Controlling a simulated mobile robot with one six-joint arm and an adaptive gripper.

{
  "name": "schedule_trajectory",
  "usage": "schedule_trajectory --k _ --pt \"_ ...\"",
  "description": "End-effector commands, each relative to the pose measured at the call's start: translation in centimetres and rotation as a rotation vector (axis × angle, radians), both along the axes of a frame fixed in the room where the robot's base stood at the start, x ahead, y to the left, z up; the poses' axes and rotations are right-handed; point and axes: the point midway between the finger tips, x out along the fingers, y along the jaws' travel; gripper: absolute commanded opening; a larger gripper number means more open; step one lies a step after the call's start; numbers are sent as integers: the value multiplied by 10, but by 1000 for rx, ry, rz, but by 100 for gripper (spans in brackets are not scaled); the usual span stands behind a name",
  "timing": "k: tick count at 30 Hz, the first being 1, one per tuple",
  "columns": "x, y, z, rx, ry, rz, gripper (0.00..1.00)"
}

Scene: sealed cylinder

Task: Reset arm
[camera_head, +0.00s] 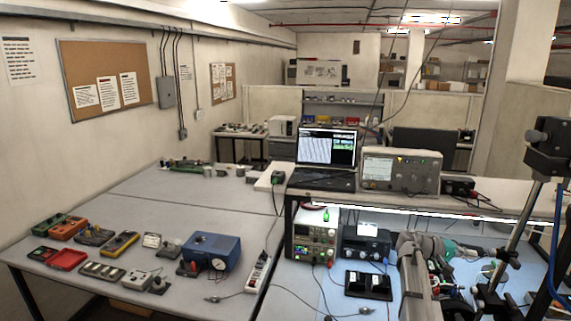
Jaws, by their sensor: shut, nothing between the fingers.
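I cannot make out my gripper in the head view. A grey jointed arm-like part (413,275) rises at the lower right, in front of a crowded part of the bench; I cannot tell whether it is mine. Dark parts beside it are too small and cluttered to tell apart. No sealed cylinder can be clearly picked out.
A grey table (130,210) on the left bears several meters and a blue box (211,251). A laptop (325,158) and a bench instrument (400,171) stand on a raised shelf. A black stand head (548,148) on a metal rod rises at right. The table's back middle is mostly clear.

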Motion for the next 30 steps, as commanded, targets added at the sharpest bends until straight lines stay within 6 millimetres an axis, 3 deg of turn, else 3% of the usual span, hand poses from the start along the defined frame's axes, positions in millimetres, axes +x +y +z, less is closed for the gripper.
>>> schedule_trajectory --k 8,14,23,30 --pt "-6 12 -18 52 -16 10 0" --pt "-19 48 -68 207 -59 36 0" --pt "-48 137 -167 566 -133 94 0" --pt "-77 220 -235 864 -168 134 0"
